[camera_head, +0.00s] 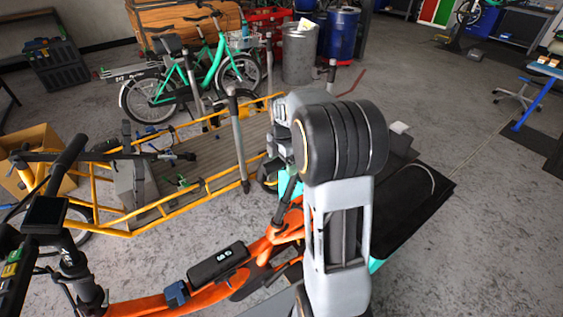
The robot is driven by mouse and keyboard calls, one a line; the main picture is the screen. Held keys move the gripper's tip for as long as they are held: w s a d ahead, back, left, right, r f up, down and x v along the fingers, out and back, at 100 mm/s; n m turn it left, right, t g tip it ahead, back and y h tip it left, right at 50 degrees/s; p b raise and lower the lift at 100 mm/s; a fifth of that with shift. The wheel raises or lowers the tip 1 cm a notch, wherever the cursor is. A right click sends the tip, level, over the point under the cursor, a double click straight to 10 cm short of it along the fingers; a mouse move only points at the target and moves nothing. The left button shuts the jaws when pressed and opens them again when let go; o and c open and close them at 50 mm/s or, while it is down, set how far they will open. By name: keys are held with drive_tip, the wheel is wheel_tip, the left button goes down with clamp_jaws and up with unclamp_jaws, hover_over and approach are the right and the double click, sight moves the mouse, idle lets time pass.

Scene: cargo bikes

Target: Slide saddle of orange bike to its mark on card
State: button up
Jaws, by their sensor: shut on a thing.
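The orange bike (215,290) stands in the lower part of the view, with its handlebar at the left. Its dark seat post (286,203) rises from the orange frame at a tilt, and its top end runs up to my gripper. My gripper (287,150) shows only in part, as grey parts at the left of my large black arm joint. It is shut at the top of the post. The saddle is hidden behind my gripper and arm, and the fingertips are not clear. I cannot make out the card or its mark.
A yellow cargo bike (140,228) with a long slatted bed stands just behind. A teal bike (190,72), a grey bin (299,55) and a blue drum (341,35) are farther back. A dark flat surface (415,205) lies right of my arm.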

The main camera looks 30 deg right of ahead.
drive_tip(key=o, duration=0.9)
drive_tip(key=shift+w+d+r, duration=0.1)
drive_tip(key=shift+d+r, duration=0.05)
drive_tip(key=shift+r, duration=0.15)
drive_tip(key=shift+c, duration=0.2)
drive_tip(key=shift+o, duration=0.8)
drive_tip(key=shift+f, duration=0.15)
wheel_tip(320, 180, up, 14)
drive_tip(key=shift+p, duration=0.3)
